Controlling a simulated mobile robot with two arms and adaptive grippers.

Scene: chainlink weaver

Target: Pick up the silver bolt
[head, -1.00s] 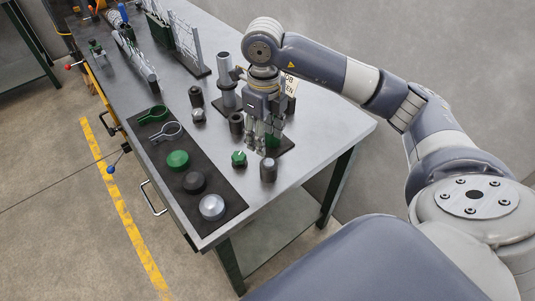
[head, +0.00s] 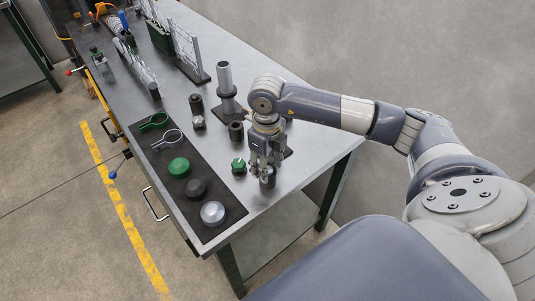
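My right gripper (head: 266,171) points down over the near right part of the workbench. Its fingertips are at a small grey cylindrical piece (head: 268,182), which they partly hide. I cannot tell whether the fingers touch or grip it. This piece may be the silver bolt, but its shape is too small to confirm. A small silver round-topped piece (head: 199,123) stands farther back, in front of a dark cylinder. A green knob (head: 238,166) sits just left of the gripper. My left gripper is not in view.
A dark mat (head: 216,234) on the workbench (head: 290,190) holds green and silver ring clamps and green, black and silver round caps. Dark cylinders (head: 236,131) and a tall grey post (head: 225,78) stand behind the gripper. Bare bench lies to its right.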

